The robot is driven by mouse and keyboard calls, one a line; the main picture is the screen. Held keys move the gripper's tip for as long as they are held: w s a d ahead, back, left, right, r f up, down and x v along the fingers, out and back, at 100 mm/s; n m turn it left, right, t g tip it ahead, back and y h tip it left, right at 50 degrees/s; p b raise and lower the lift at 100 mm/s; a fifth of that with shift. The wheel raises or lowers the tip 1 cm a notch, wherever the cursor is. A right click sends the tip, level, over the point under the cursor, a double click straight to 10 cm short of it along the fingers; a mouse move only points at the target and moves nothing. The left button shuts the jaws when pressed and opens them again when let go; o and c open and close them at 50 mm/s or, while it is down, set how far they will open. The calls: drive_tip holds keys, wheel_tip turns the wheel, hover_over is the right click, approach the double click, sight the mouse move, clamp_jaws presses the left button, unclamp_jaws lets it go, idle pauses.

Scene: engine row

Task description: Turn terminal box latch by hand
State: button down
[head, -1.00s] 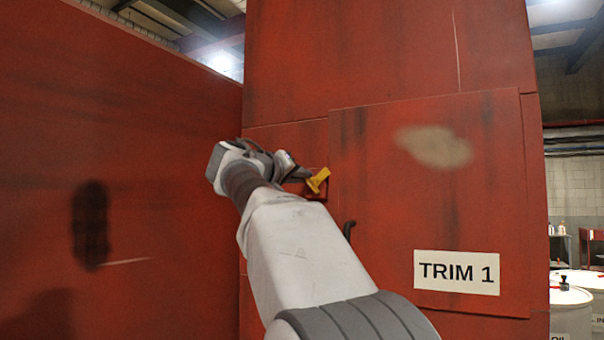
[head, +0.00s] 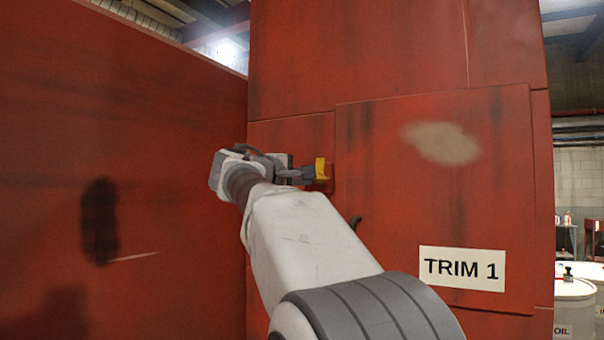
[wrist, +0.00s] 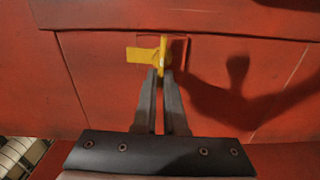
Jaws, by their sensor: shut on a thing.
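The yellow latch (head: 320,169) sits on a small red block (head: 329,184) on the red cabinet, left of the large raised panel. It stands roughly upright in the head view. In the wrist view the latch (wrist: 142,55) shows a flat arm to the left and a narrow upright part in the middle. My gripper (head: 306,174) reaches it from the left. In the wrist view my gripper's fingertips (wrist: 161,72) are closed together on the narrow part. The fingers hide the latch's lower end.
The raised panel carries a "TRIM 1" label (head: 461,269) and a pale worn patch (head: 441,143). A dark hook-like handle (head: 355,222) sticks out below the latch. A red wall (head: 150,150) stands close on the left. Drums (head: 575,305) stand at the far right.

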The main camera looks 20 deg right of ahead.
drive_tip(key=shift+s+d+n, duration=0.1)
drive_tip(key=shift+d+n, duration=0.3)
drive_tip(key=c, duration=1)
unclamp_jaws()
drive_tip(key=shift+d, duration=0.2)
drive_tip(key=shift+w+a, duration=0.15)
drive_tip(key=shift+w, duration=0.05)
drive_tip(key=b+v, duration=0.4)
drive_tip(key=v, duration=1.3)
drive_tip(key=shift+s+a+f, duration=0.1)
drive_tip(key=shift+s+a, duration=0.05)
drive_tip(key=shift+a, duration=0.05)
